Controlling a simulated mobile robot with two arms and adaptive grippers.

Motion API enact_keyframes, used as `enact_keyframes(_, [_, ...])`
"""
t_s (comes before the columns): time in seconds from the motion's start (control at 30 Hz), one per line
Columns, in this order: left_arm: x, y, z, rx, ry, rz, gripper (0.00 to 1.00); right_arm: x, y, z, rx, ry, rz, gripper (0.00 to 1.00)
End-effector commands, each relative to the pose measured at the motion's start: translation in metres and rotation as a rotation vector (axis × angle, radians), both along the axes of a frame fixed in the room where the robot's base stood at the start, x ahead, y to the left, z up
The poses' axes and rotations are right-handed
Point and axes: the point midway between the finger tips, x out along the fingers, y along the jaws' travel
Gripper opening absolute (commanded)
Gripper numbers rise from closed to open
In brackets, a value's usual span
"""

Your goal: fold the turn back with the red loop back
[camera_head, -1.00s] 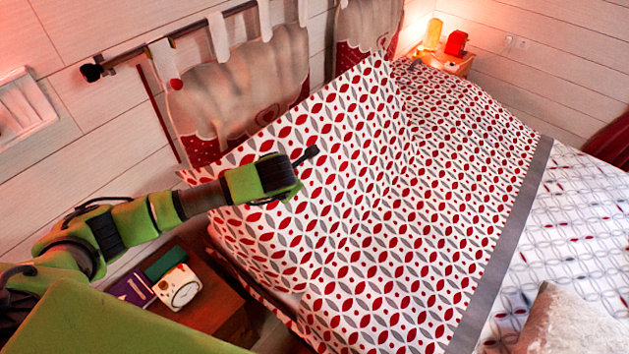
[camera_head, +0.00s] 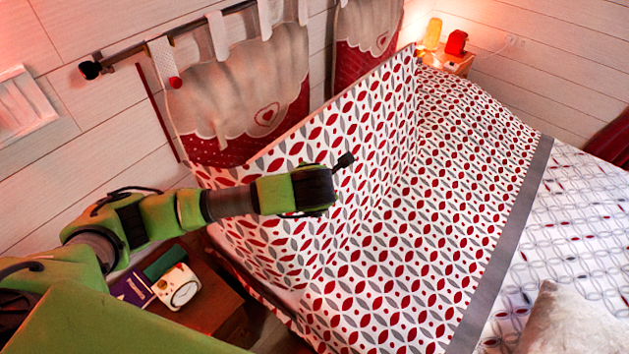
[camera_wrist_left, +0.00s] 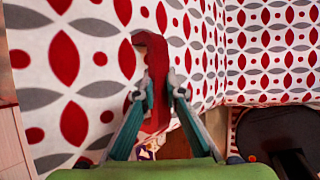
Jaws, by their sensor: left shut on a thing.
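The turn back (camera_head: 365,108) is a white flap with red and grey leaf shapes. In the head view it stands up steeply along the left of the bed, its upper edge raised. The flat part of the same patterned cover (camera_head: 450,190) lies to its right. The red loop (camera_wrist_left: 157,68) shows in the left wrist view, against the patterned cloth. My left gripper (camera_wrist_left: 159,92) is shut on the red loop, one finger on each side. In the head view my left arm reaches in front of the flap; the loop is hidden there. My right gripper is not in view.
A wooden bedside table (camera_head: 215,305) with a white clock (camera_head: 178,288) and books stands below my left arm. Curtains (camera_head: 240,90) hang behind the flap. A grey band (camera_head: 505,235) borders the cover; a pale pillow (camera_head: 575,325) lies at lower right.

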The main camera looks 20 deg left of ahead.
Motion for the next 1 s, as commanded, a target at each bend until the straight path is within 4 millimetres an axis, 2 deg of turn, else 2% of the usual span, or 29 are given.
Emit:
enact_keyframes(0.03, [-0.006, -0.003, -0.009, 0.001, 0.022, -0.005, 0.00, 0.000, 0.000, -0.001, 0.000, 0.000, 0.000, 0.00])
enact_keyframes(0.33, [-0.008, -0.006, -0.010, 0.001, 0.023, -0.005, 0.00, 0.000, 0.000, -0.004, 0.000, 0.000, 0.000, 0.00])
enact_keyframes(0.8, [-0.034, -0.071, -0.007, 0.005, 0.023, -0.004, 0.00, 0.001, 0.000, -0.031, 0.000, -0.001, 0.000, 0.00])
enact_keyframes(1.0, [-0.038, -0.079, -0.004, 0.007, 0.022, 0.000, 0.00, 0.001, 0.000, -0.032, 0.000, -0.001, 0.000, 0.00])
